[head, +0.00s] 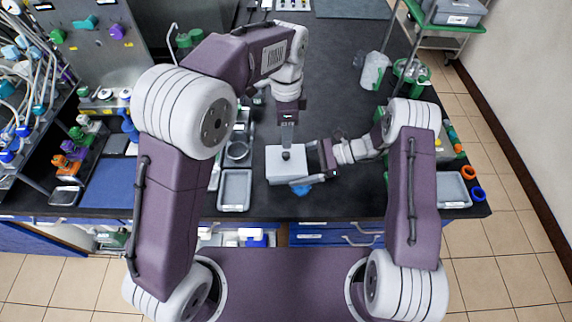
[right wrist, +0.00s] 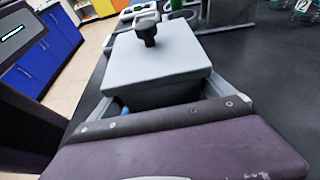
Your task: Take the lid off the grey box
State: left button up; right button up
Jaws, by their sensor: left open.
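The grey box (head: 284,178) stands near the front edge of the black bench. Its flat lid (head: 275,160) with a dark knob (head: 286,155) is seated on top. The lid (right wrist: 160,60) and knob (right wrist: 148,32) also fill the middle of the right wrist view. My left gripper (head: 287,146) points down at the knob, open; I cannot tell whether its fingers surround or touch the knob. My right gripper (head: 306,166) comes in from the right, with one finger along each side of the box below the lid, and appears shut on it.
A small blue thing (head: 303,191) is beside the box's front. Another tray (head: 453,190) is at the far right. The bench behind the box is largely clear.

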aim_at(287, 153)
jog(key=c, duration=1.4)
pick_arm(q)
notch_tip(287, 153, down, 9)
jog(key=n, duration=0.7)
jog(key=shift+w+d+f, duration=0.1)
jog(key=shift+f, duration=0.05)
grip_shut()
